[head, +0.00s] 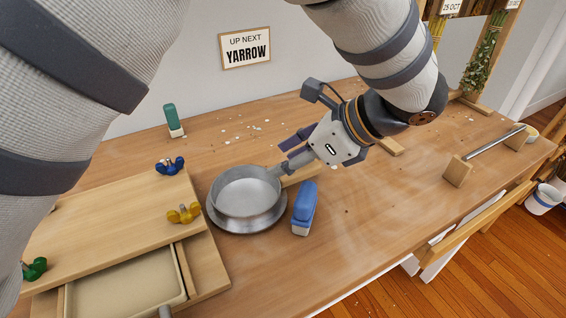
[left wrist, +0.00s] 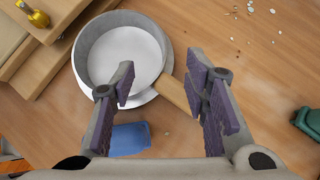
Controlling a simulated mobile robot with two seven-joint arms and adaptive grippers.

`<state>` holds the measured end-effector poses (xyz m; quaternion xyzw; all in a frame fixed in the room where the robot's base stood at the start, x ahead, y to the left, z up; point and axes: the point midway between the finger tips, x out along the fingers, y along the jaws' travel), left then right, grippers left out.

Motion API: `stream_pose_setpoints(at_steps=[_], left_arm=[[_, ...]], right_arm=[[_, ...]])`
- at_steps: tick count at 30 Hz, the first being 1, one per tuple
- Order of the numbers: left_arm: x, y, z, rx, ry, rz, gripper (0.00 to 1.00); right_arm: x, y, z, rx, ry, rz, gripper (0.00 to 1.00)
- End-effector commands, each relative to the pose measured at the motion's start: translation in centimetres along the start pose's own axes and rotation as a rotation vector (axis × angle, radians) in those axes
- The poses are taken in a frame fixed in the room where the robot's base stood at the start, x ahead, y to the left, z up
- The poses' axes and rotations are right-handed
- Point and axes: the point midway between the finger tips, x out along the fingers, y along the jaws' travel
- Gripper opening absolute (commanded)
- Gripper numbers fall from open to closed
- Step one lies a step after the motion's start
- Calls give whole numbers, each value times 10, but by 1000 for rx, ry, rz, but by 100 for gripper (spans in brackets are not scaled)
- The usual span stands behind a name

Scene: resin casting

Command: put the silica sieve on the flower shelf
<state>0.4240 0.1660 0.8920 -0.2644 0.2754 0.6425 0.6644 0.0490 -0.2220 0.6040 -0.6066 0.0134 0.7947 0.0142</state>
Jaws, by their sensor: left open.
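The silica sieve (head: 247,193) is a round grey metal pan with a pale inside and a light wooden handle. It sits on a wider grey round base on the bench. The sieve also shows in the left wrist view (left wrist: 125,55), with its handle (left wrist: 175,95) pointing in between my fingers. My left gripper (head: 290,148) is open and empty, its purple-padded fingers on either side of the handle's line. I cannot tell how high it is above the handle. My right gripper is not in view. I cannot identify a flower shelf with certainty.
A blue block-like object (head: 304,208) stands close right of the sieve. A wooden press board (head: 110,215) with coloured wing nuts lies left. A green-and-white item (head: 173,120) stands at the back. A rack with hanging plants (head: 482,60) and date tags is at far right.

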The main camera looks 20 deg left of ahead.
Motion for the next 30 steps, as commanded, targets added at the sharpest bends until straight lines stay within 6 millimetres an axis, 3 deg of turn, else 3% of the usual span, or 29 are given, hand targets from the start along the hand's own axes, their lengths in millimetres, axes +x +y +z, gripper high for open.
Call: stream_pose_setpoints(at_steps=[9,17,23,30], left_arm=[[52,-4,0,-2,2,1,42],[58,-4,0,-3,2,-2,42],[57,-4,0,-3,2,-1,0],[57,-4,0,-3,2,-1,0]], right_arm=[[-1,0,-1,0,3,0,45],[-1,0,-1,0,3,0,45],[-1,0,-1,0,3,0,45],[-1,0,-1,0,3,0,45]])
